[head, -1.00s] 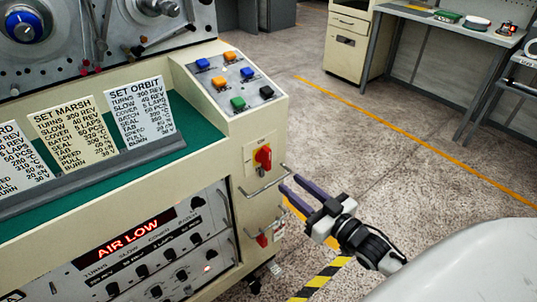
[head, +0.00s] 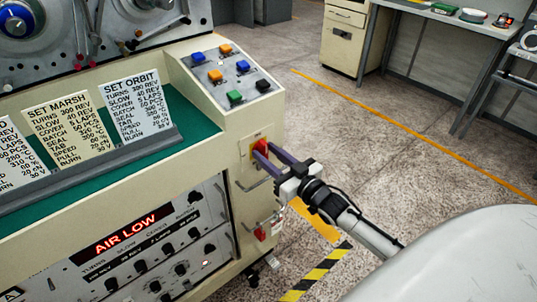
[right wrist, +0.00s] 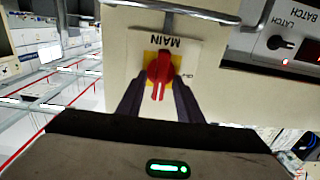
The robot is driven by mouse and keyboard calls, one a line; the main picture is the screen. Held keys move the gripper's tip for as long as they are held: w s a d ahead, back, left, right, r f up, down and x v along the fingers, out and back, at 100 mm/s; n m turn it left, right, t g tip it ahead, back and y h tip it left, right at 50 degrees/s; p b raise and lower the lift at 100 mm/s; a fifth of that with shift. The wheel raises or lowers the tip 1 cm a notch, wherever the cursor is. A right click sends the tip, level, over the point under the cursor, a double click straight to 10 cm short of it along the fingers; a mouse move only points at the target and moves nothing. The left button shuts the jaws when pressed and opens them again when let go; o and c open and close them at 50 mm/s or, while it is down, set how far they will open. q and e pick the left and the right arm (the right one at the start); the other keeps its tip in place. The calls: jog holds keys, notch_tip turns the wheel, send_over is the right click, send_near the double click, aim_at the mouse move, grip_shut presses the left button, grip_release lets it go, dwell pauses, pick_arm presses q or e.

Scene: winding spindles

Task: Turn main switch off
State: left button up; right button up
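The main switch is a red rotary handle on a yellow plate, on the right end face of the cream machine. In the head view the switch (head: 261,146) is partly covered by my right gripper (head: 263,152), whose dark fingers reach to it. In the right wrist view the red handle (right wrist: 160,72) sits under the label MAIN, which appears upside down. There the right gripper's fingers (right wrist: 160,102) stand apart, one on each side of the handle's lower part. Gaps appear between fingers and handle; contact cannot be told. My left gripper is not in view.
A metal bar handle (head: 260,184) is just below the switch, and a second red switch (head: 261,233) sits lower. The sloped button panel (head: 232,78) is above. Open floor (head: 350,130) lies to the right.

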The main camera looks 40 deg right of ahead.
jog(key=shift+c, duration=0.2)
grip_shut()
